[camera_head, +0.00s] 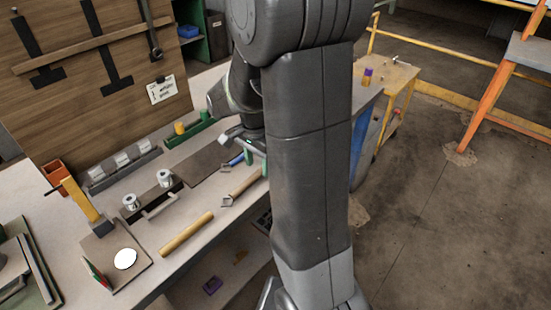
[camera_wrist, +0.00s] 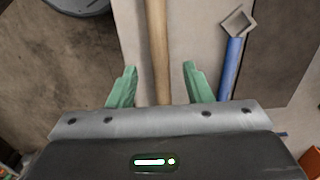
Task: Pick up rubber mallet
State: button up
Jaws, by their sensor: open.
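A wooden handle (camera_wrist: 158,50) runs down the wrist view between the two green fingers of my gripper (camera_wrist: 160,72), with a gap on each side. My gripper is open and holds nothing. In the head view my gripper (camera_head: 250,157) is low over the bench edge, partly hidden by my arm. A wooden-handled tool (camera_head: 246,185) lies beside it, with a grey squarish end toward the lower left. I take this as the mallet, but no clear rubber head shows. The handle's far end leaves the wrist view at the top.
A blue-handled tool (camera_wrist: 230,70) with a square end lies right of the handle. A thick wooden rod (camera_head: 187,233) lies farther left on the bench (camera_head: 205,262). A dark mat (camera_head: 195,166) and a green tray (camera_head: 188,132) are behind. The bench edge drops to floor.

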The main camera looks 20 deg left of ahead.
aim_at(258, 171)
jog(key=shift+f, duration=1.5)
jog(key=shift+w, duration=0.1)
jog(key=shift+c, duration=0.4)
grip_shut()
jog(key=shift+r, duration=0.1)
